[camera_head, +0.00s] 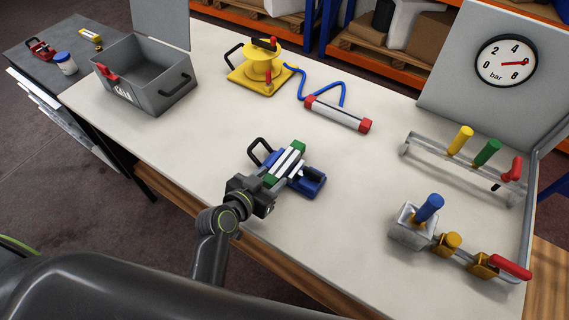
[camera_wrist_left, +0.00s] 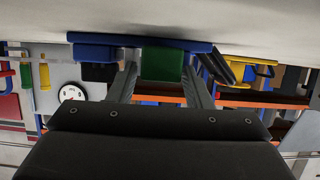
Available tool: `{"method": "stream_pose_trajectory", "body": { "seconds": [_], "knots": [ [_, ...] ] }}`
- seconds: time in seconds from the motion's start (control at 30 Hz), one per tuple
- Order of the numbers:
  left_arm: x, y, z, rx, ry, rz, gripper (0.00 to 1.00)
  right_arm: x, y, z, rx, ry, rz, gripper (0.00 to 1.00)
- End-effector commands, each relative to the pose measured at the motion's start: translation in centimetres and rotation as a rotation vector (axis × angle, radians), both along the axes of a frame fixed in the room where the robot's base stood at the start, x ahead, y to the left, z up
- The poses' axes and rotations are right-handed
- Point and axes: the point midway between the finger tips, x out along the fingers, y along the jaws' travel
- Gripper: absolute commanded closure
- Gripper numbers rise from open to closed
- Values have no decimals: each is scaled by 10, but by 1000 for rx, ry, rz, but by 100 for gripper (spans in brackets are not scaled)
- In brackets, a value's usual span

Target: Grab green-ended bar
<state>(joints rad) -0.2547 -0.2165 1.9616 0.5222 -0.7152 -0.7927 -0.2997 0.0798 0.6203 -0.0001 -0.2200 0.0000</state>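The green-ended bar (camera_head: 286,162) lies in a blue holder (camera_head: 311,187) near the middle of the table, with a green block at each end. My left gripper (camera_head: 274,178) is at its near end. In the left wrist view a green end block (camera_wrist_left: 162,62) shows between the two fingers of my left gripper (camera_wrist_left: 162,75). The fingers are apart, one on each side of the block, with narrow gaps that suggest it is not clamped. Part of the bar is hidden behind the gripper. My right gripper is not in view.
A red-ended bar (camera_head: 338,114) with a blue hose lies behind, beside a yellow reel (camera_head: 262,68). A grey toolbox (camera_head: 146,77) stands at left. A rail with coloured handles (camera_head: 461,140) and a valve block (camera_head: 410,228) are at right. The front left tabletop is clear.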

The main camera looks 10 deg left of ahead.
Motion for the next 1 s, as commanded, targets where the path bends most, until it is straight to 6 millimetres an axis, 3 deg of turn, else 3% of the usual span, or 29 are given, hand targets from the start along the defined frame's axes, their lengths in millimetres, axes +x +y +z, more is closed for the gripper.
{"method": "stream_pose_trajectory", "body": {
  "seconds": [0.03, 0.3, 0.67, 1.0],
  "knots": [
    [0, 0, 0, 0, 0, 0, 61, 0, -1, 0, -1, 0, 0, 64],
    [0, 0, 1, 0, -1, 0, 94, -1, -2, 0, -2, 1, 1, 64],
    [0, 0, 6, 0, -1, 0, 94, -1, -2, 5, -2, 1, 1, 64],
    [0, 0, 41, -1, -2, 0, 94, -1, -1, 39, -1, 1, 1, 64]
  ]
}}
